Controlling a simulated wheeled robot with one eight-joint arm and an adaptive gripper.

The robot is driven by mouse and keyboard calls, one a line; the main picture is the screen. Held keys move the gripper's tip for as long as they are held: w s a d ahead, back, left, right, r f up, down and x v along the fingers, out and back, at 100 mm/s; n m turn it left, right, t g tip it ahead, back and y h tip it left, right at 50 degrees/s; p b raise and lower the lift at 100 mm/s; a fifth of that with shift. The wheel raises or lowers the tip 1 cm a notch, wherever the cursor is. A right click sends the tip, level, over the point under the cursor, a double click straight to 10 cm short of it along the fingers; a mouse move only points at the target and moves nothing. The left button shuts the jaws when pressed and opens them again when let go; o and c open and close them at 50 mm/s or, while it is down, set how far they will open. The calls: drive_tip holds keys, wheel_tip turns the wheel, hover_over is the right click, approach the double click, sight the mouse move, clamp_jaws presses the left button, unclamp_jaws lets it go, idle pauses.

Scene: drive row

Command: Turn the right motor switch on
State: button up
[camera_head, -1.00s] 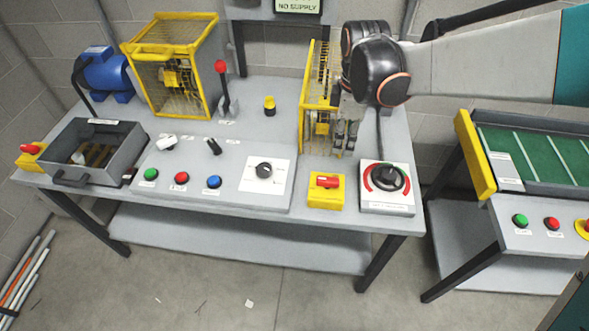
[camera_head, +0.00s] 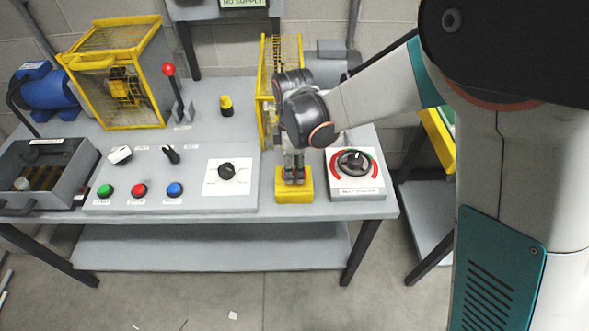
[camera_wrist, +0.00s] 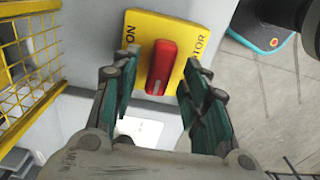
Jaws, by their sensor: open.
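The motor switch is a red handle (camera_wrist: 161,68) on a yellow plate (camera_wrist: 186,30) with dark lettering, part of it reading "ON". In the head view the yellow plate (camera_head: 294,194) lies near the bench's front edge, and my gripper hides most of the red handle. My gripper (camera_head: 293,168) points down over the switch. In the wrist view my gripper (camera_wrist: 159,66) is open, with one finger on each side of the red handle. Gaps show between the fingers and the handle.
Right of the switch is a black rotary knob (camera_head: 353,161) on a white and red plate. Left is a white plate with a smaller black knob (camera_head: 227,171). A yellow mesh guard (camera_head: 266,90) stands behind the gripper, and shows at left in the wrist view (camera_wrist: 28,60).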

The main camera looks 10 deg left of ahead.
drive_tip(key=shift+f, duration=0.55)
clamp_jaws()
